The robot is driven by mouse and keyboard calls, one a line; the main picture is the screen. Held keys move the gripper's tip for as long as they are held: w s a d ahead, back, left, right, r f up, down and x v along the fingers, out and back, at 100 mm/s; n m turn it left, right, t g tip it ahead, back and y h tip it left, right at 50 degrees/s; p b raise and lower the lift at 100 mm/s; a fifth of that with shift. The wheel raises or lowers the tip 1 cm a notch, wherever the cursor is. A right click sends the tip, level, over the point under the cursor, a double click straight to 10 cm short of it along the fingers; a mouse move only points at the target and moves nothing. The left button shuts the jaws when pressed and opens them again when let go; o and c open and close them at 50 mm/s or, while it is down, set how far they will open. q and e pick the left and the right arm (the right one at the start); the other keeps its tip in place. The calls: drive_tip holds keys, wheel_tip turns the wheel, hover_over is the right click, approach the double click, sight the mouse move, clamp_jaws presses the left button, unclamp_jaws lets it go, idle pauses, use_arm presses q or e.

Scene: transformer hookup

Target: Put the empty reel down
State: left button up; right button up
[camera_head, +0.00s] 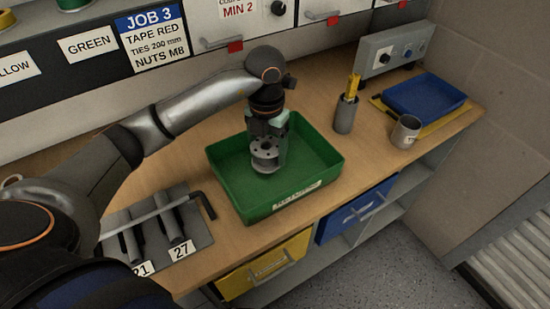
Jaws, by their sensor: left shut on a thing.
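My left gripper (267,133) points down over the green tray (327,160), shut on a grey reel. The reel (265,155) has a round flange with small holes, and no tape or wire shows on it. The reel is inside the tray's outline, near its middle. I cannot tell whether it touches the tray floor. The gripper hides part of the reel's upper side. My right gripper is not in view.
A grey rack (190,235) with tools lies left of the tray. A grey holder (345,116) with yellow items, a grey cup (405,131) and a blue tray (425,95) stand to the right. Bare wood (360,165) shows right of the green tray.

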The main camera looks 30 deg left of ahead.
sight(275, 161)
use_arm(q)
drive_tip(key=w+f, duration=0.2)
drive_tip(key=shift+w+d+f, duration=0.1)
drive_tip(key=shift+d+f, duration=0.15)
drive_tip(key=shift+f, duration=0.05)
drive_tip(key=shift+w+f+p, duration=0.1)
drive_tip(key=shift+f+p, duration=0.2)
drive_tip(key=shift+f, duration=1.35)
drive_tip(key=shift+f, duration=0.15)
drive_tip(key=o, duration=1.5)
drive_tip(key=shift+o, duration=0.2)
wheel_tip(275, 161, up, 12)
drive_tip(key=shift+r, duration=0.2)
